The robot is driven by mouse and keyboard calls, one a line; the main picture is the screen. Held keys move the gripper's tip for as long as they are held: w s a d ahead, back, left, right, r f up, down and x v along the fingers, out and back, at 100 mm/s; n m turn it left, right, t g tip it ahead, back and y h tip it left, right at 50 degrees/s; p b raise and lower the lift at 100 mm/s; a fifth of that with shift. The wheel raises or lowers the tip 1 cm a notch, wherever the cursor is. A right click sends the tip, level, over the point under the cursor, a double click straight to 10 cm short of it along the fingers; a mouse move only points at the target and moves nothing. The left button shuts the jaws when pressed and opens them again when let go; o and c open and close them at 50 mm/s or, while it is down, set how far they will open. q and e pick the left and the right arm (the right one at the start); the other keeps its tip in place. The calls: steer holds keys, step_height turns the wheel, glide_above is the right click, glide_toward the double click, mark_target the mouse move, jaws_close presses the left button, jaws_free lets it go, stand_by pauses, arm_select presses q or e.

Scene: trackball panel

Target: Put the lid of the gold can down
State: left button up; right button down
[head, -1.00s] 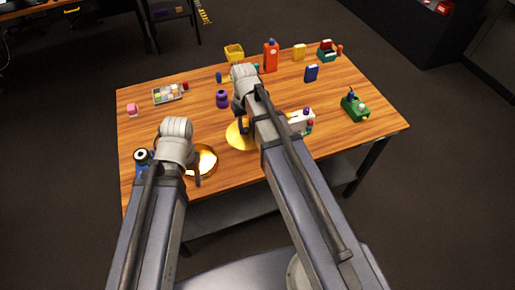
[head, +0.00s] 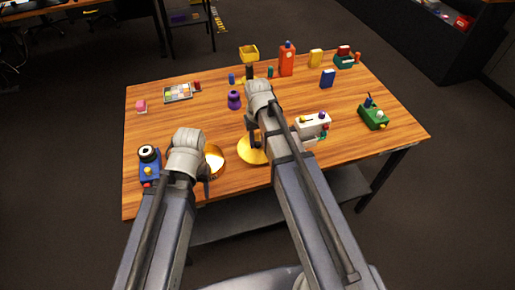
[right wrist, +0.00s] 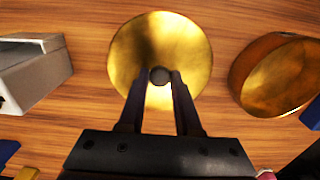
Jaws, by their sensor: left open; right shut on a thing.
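The lid of the gold can (head: 252,152) is a round gold disc with a small dark knob, at the near middle of the table in the head view. My right gripper (head: 255,135) is shut on this knob. The right wrist view shows the lid (right wrist: 160,40) with the knob between the fingertips. I cannot tell whether the lid touches the table or hangs just above it. The open gold can (head: 214,160) stands left of the lid, partly hidden by my left arm; it also shows in the right wrist view (right wrist: 272,78). My left gripper (head: 188,182) is open beside the can.
A blue panel (head: 150,168) with a black-and-white ball stands at the near left. A white box (head: 314,124) is right of the lid, a purple object (head: 234,100) behind it. A green block (head: 373,115) is at the right. Bare wood (head: 180,120) lies left of centre.

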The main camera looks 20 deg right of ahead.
mark_target(258, 143)
steer(key=shift+f+b, duration=1.2)
steer(key=shift+f, duration=0.35)
steer(key=shift+f, duration=0.1)
steer(key=shift+f, duration=0.15)
steer(key=c, duration=0.6)
jaws_free()
step_height(258, 143, up, 13)
steer(key=p, duration=1.2)
steer(key=s+a+n+h, duration=0.1)
steer(key=s+a+n, duration=0.2)
steer(key=s+a, duration=0.7)
steer(key=s, duration=0.4)
steer(key=shift+s+a+f, duration=0.15)
steer(key=shift+a+f, duration=0.05)
steer(key=shift+a, duration=0.05)
